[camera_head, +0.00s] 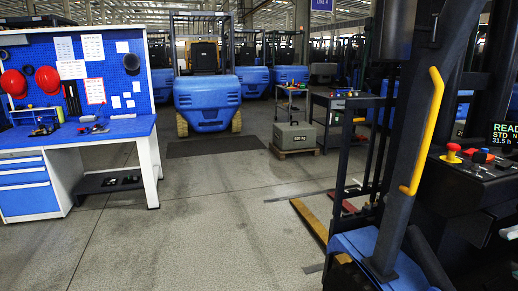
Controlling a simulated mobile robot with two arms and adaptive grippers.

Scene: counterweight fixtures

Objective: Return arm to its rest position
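Neither of my grippers and no part of my arms that I can make out shows in the head view. A grey counterweight block (294,136) marked with a kg figure sits on a low wooden pallet (295,153) at middle distance. A forklift stands close on the right, with a yellow grab handle (424,130) on its dark post. Its control panel (470,167) carries a yellow-and-red knob (452,152) and a small display (505,133) with green-white text. A pale piece at the right edge is cut off and I cannot tell what it is.
A workbench (110,130) with a blue top and pegboard stands at left, with red helmets (47,79) hung above. A blue forklift (207,103) is parked at the back, behind a dark floor mat (215,146). Carts stand right of the pallet. The middle floor is clear.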

